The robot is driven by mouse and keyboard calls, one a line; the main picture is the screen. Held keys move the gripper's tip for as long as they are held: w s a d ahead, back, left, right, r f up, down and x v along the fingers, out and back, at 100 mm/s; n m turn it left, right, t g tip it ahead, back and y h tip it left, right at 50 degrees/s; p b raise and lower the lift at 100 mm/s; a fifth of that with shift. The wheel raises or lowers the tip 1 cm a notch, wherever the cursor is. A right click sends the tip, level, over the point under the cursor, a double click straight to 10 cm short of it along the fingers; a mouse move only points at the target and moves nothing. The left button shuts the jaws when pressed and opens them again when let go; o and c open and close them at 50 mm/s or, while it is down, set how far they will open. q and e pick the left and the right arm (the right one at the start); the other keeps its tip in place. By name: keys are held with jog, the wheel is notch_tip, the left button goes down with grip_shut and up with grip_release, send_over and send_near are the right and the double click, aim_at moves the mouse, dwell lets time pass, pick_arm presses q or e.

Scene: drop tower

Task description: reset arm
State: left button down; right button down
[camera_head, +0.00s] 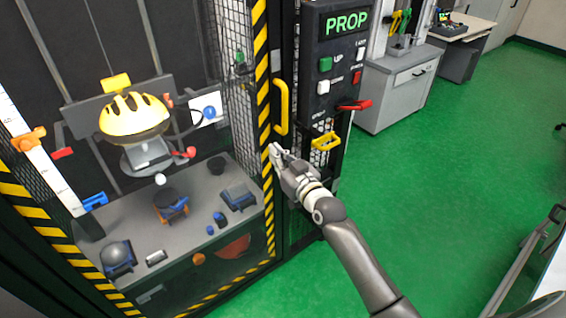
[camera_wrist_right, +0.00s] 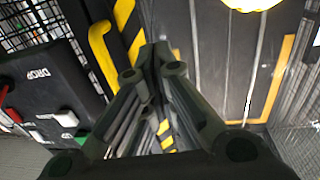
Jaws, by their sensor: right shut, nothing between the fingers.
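My right arm comes in from the bottom right in the head view. Its gripper (camera_head: 277,152) is in front of the drop tower's striped door post, just below the yellow door handle (camera_head: 282,106). In the right wrist view the fingers (camera_wrist_right: 157,58) are together with nothing between them. The yellow handle also shows there (camera_wrist_right: 103,58), left of the fingertips and apart from them. My left gripper is in neither view.
The control panel (camera_head: 336,62) has buttons, a red lever (camera_head: 355,105) and a yellow lever (camera_head: 326,141). Inside the tower, a yellow helmet (camera_head: 134,116) hangs above a grey base. A grey cabinet (camera_head: 397,90) stands behind. Green floor (camera_head: 455,190) at right is largely clear.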

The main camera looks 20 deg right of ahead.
jog(key=s+d+f+g+h, duration=0.1)
jog(key=s+f+g, duration=0.35)
jog(key=f, duration=0.85)
jog(key=s+f+g, duration=0.1)
jog(key=s+f, duration=0.7)
jog(key=f, duration=0.5)
jog(key=s+d+f+g+h, duration=0.1)
jog(key=s+f+g, duration=0.35)
jog(key=f, duration=0.85)
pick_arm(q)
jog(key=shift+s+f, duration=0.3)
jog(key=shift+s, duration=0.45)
pick_arm(e)
jog(key=s+f+g, duration=0.2)
jog(key=s+f, duration=0.4)
jog(key=s, duration=0.7)
jog(key=s+f+g+h, duration=0.1)
jog(key=s+f+g, duration=0.1)
jog(key=s+f, duration=0.5)
jog(key=s+f+g, duration=0.2)
jog(key=s+f, duration=0.4)
jog(key=s, duration=1.4)
jog(key=shift+d+f+g, duration=0.15)
jog(key=shift+d+g, duration=0.05)
jog(key=shift+g, duration=0.1)
jog(key=shift+w, duration=0.1)
